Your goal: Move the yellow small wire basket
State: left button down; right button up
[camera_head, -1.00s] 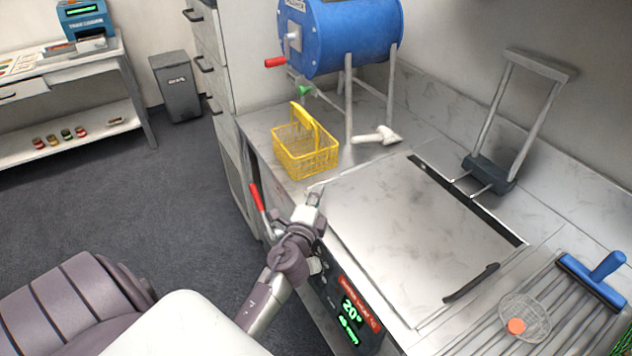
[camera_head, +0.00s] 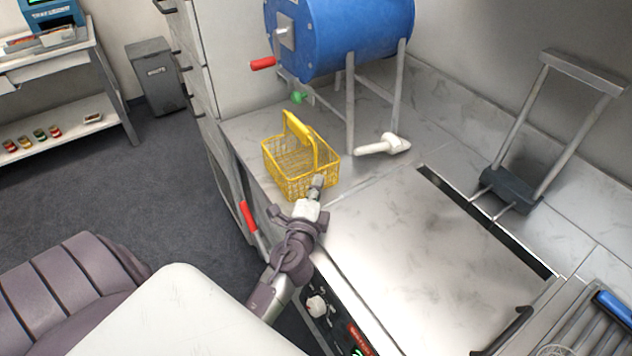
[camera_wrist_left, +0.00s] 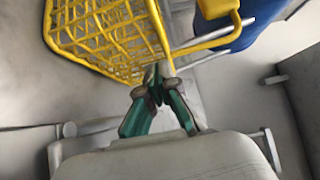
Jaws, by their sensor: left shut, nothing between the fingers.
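The yellow small wire basket (camera_head: 284,165) stands upright on the counter, its handle raised, below the blue drum. My left gripper (camera_head: 317,184) is shut and empty at the basket's near right corner. In the left wrist view the basket (camera_wrist_left: 95,35) fills the upper left, and the shut fingertips (camera_wrist_left: 158,88) are close beside its wire wall. Whether they touch it I cannot tell. My right gripper is not in view.
A blue drum (camera_head: 345,35) on metal legs stands behind the basket. A white scoop-like tool (camera_head: 384,145) lies to its right. A flat metal plate (camera_head: 430,240) covers the counter at right. A red lever (camera_head: 249,216) sits at the counter's left edge.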

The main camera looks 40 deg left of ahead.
pick_arm(q)
jog(key=shift+d, duration=0.1)
send_near(293, 135)
jog(key=x, duration=0.4)
jog(key=shift+r, duration=0.15)
